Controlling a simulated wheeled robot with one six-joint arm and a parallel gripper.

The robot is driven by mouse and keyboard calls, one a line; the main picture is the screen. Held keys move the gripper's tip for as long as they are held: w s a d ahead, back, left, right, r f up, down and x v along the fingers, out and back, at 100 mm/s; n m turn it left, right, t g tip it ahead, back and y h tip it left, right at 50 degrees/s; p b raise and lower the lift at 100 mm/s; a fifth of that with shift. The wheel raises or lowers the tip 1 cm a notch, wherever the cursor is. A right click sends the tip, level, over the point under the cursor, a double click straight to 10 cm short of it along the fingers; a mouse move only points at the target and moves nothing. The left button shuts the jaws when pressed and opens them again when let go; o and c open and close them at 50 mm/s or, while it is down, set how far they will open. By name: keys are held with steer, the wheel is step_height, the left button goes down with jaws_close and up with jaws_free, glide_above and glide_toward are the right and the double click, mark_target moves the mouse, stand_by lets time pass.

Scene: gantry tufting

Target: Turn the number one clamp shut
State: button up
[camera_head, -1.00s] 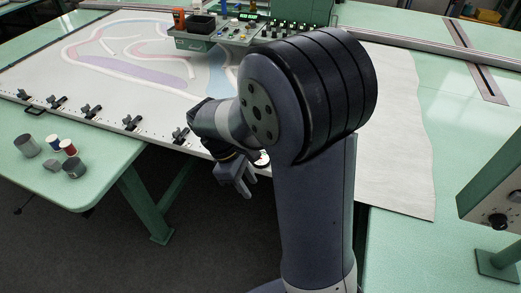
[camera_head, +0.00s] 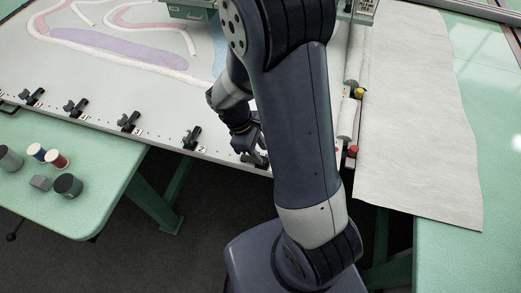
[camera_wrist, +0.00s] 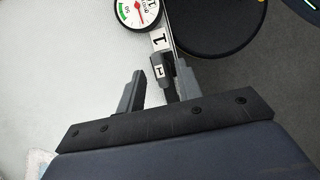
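The number one clamp shows in the wrist view as a dark lever with a grey end (camera_wrist: 158,66) that bears a "1". A white "1" tag (camera_wrist: 160,40) sits just beyond it. My gripper (camera_wrist: 160,79) has its two fingers apart, one on each side of the lever. A gap shows between the left finger and the lever; I cannot tell whether the right finger touches it. In the head view my gripper (camera_head: 250,150) is at the front edge of the white cloth frame (camera_head: 108,117), right of the clamp tagged 2 (camera_head: 191,137). It largely hides the number one clamp there.
More black clamps (camera_head: 130,122) line the frame's front edge to the left. A round dial gauge (camera_wrist: 136,12) lies beyond the tag. A round dark disc (camera_wrist: 215,22) is right of the clamp.

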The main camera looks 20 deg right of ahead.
steer(key=shift+s+d+f, duration=0.15)
steer(key=shift+f, duration=0.35)
jaws_close()
